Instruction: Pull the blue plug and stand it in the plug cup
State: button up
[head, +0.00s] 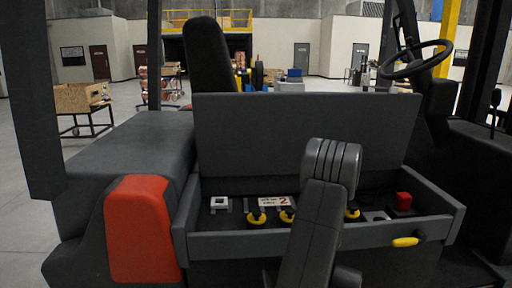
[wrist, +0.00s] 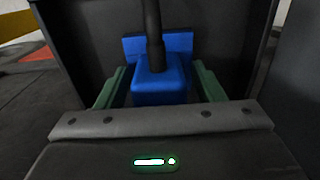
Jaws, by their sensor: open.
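The blue plug (wrist: 160,84) stands upright in the wrist view, with a black cable (wrist: 153,30) rising from its top. A wider blue part (wrist: 181,43) shows just behind it. My gripper (wrist: 158,92) is open, with its green fingers on the left and right of the plug. I cannot tell whether either finger touches it. The plug's lower end is hidden behind my gripper body. In the head view my arm covers the plug and my fingers. A small white square piece with a dark middle (head: 220,204) sits in the bay's left end; I cannot tell if it is the plug cup.
The grey bay (head: 300,241) has a raised lid (head: 300,130) behind it. Inside are yellow-topped caps (head: 256,217), a label marked 2 (head: 272,202) and a red block (head: 403,201). A yellow handle (head: 405,242) is on the front wall. A steering wheel (head: 416,59) stands at right.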

jog(key=c, duration=1.3)
jog(key=shift+r+p, duration=1.65)
jog(key=shift+r, duration=1.4)
